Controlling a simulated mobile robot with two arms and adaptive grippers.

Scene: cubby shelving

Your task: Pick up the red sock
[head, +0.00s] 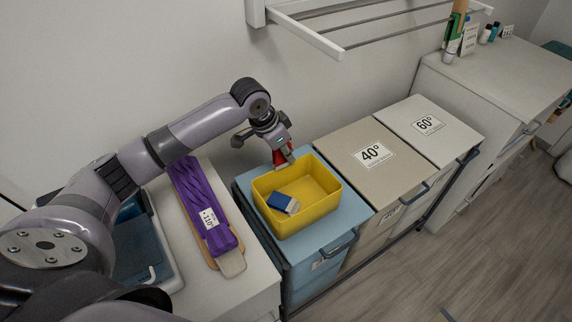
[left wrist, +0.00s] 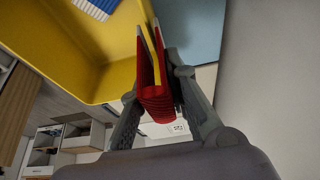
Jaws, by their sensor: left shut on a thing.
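The red sock (head: 279,155) is at the back rim of the yellow bin (head: 323,205) in the head view. In the left wrist view the sock (left wrist: 154,98) appears folded over the bin's wall, with a strip of yellow between its two red sides. My left gripper (head: 283,157) comes down from above and behind the bin. Its fingers (left wrist: 155,88) are shut on the sock, one on each side. The gripper partly hides the sock in the head view. My right gripper is not in view.
A blue-and-white item (head: 281,202) lies inside the yellow bin. The bin stands on a blue-topped hamper (head: 343,233). Lids marked 40° (head: 345,140) and 60° (head: 447,142) are to the right. A drying rack (head: 320,42) overhangs the back.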

